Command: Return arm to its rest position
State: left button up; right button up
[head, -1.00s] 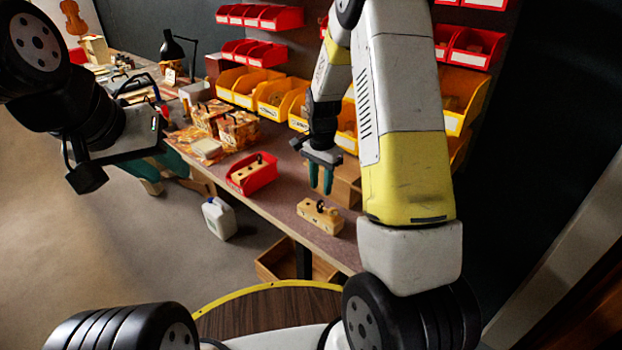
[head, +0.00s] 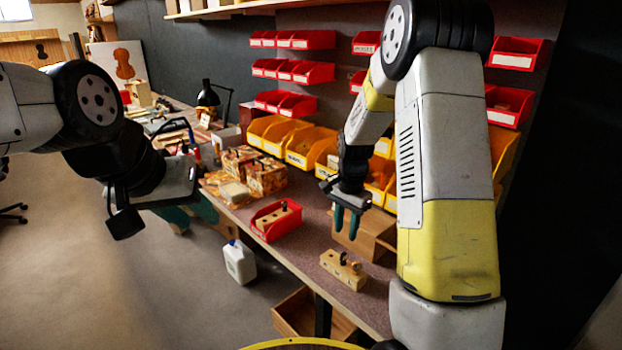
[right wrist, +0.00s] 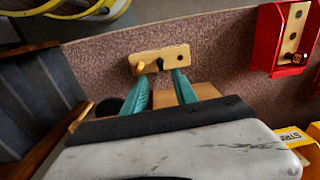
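My right arm reaches over the bench on the right of the head view. Its right gripper (head: 346,232) points down with its two teal fingers apart and nothing between them. In the right wrist view the gripper (right wrist: 161,78) is also open and empty. A wooden block with pegs (head: 343,271) lies on the bench below and in front of the fingers; it also shows beyond the fingertips in the right wrist view (right wrist: 159,60).
A red bin (head: 276,222) holding another wooden block stands on the bench (head: 312,240). A cardboard box (head: 375,235) is close behind the right gripper. Yellow bins (head: 305,148) line the back. A white jug (head: 240,262) stands on the floor.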

jog(key=s+a+r+n+t+y, duration=0.2)
jog(key=s+r+n+t, duration=0.3)
jog(key=s+r, duration=1.7)
jog(key=s+n, duration=0.1)
jog(key=n, duration=0.4)
jog(key=shift+s+r+t, duration=0.25)
jog(key=shift+s+t, duration=0.05)
jog(key=shift+t, duration=0.1)
